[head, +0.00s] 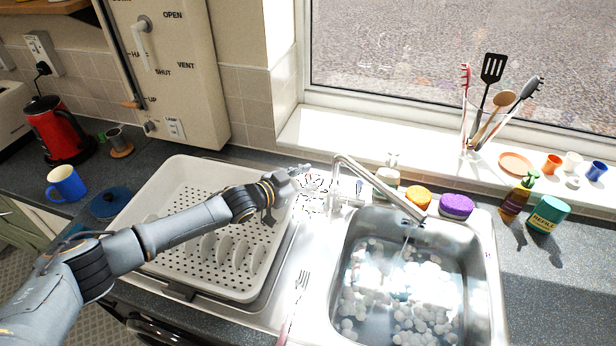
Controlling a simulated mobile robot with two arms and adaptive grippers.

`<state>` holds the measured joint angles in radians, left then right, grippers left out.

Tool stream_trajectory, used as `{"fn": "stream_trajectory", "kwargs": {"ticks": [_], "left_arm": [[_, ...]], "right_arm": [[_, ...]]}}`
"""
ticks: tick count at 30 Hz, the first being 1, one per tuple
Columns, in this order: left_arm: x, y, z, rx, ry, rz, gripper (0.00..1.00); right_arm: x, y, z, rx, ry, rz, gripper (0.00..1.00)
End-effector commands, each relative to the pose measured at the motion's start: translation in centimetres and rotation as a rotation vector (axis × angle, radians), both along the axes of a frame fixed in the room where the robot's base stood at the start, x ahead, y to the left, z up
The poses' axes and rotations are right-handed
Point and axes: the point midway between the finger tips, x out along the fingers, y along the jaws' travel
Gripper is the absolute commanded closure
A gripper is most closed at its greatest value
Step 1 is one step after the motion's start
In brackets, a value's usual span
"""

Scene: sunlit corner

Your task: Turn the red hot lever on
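My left arm comes in from the left, over the dish rack, and my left gripper (300,171) is at the left side of the chrome tap (345,185) behind the sink. Its fingers are small and washed out by sunlight, so I cannot tell whether they are open or shut, or whether they touch anything. I cannot make out the red hot lever in the glare around the tap base. The tap's spout reaches right over the sink basin. My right gripper is not in view.
The pale dish rack (165,185) is under my arm. The sink (484,255) holds water and white foam. A fork (300,285) lies left of the basin. An orange sponge (418,197), purple sponge (457,205) and bottles stand behind and right. A utensil jar (470,140) is on the sill.

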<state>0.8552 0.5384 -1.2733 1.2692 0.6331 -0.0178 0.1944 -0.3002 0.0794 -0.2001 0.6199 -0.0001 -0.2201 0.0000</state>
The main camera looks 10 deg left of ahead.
Motion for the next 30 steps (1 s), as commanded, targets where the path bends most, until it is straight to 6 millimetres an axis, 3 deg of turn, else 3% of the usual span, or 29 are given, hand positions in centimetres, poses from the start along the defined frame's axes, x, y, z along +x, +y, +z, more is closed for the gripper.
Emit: {"fn": "stream_trajectory", "kwargs": {"ticks": [8, 21, 30], "left_arm": [[-0.9, 0.9, 0.2, -0.001, 0.002, 0.002, 0.61], [-6.7, 5.8, 2.4, 0.001, 0.003, 0.001, 0.61], [-8.7, 7.4, 3.3, 0.000, 0.000, 0.000, 0.61]], "right_arm": [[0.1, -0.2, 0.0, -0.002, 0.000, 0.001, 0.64], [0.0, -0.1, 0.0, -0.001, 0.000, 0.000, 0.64], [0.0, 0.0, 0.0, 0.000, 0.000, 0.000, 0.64]]}}
